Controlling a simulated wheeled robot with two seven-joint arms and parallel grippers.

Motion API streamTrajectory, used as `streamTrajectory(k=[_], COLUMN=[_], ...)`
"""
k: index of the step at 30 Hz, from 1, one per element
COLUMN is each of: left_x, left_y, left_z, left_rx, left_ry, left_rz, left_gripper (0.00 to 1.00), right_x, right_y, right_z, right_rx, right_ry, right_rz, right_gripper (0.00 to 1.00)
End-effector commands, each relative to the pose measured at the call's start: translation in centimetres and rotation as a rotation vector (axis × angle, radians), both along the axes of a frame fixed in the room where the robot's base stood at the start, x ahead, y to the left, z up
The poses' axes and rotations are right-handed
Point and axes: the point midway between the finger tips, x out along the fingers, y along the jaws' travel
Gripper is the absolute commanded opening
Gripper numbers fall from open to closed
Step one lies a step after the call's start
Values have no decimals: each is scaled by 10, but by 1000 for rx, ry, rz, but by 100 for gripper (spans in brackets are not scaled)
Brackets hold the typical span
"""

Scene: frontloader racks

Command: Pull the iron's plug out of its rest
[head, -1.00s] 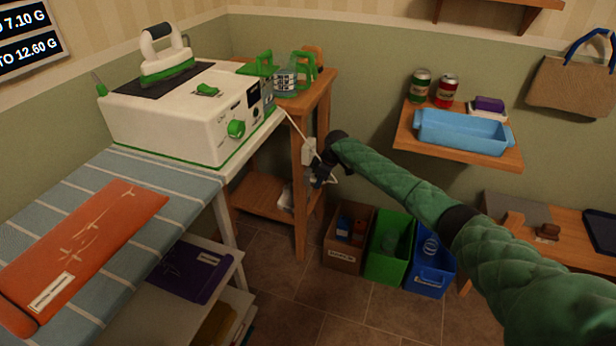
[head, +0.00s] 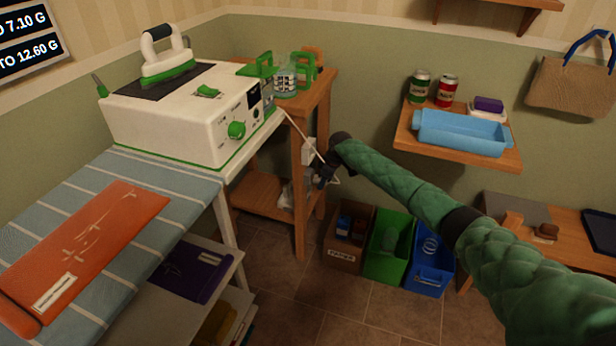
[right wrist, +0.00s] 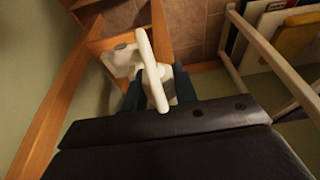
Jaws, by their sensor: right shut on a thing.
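The iron (head: 166,58) stands upright on the white steam station (head: 185,115) with green trim. A white cord (head: 300,132) runs from the station down to my right gripper (head: 325,172). A white rest (head: 309,151) is on the wooden stand's leg, just left of the gripper. In the right wrist view my right gripper (right wrist: 159,88) is shut on the white plug (right wrist: 153,75), with a dark finger on either side. I cannot tell whether the plug still touches the rest. My left gripper is not in view.
The wooden stand (head: 299,215) is close beside my right gripper. The striped ironing board (head: 110,215) carries an orange folded cloth (head: 85,250). Brown, green (head: 390,250) and blue bins stand on the floor below. A wall shelf (head: 458,148) is at the right.

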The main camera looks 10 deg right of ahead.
Motion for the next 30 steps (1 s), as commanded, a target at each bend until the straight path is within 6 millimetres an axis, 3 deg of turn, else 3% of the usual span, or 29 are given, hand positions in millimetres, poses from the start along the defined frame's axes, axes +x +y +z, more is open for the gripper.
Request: streamTrajectory(k=[30], left_x=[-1], left_y=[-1], left_z=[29], left_rx=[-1], left_ry=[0], left_rz=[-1], left_gripper=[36], right_x=[-27], right_y=[-40], right_z=[1], right_rx=[0], right_ry=[0], right_rz=[0], right_gripper=[0])
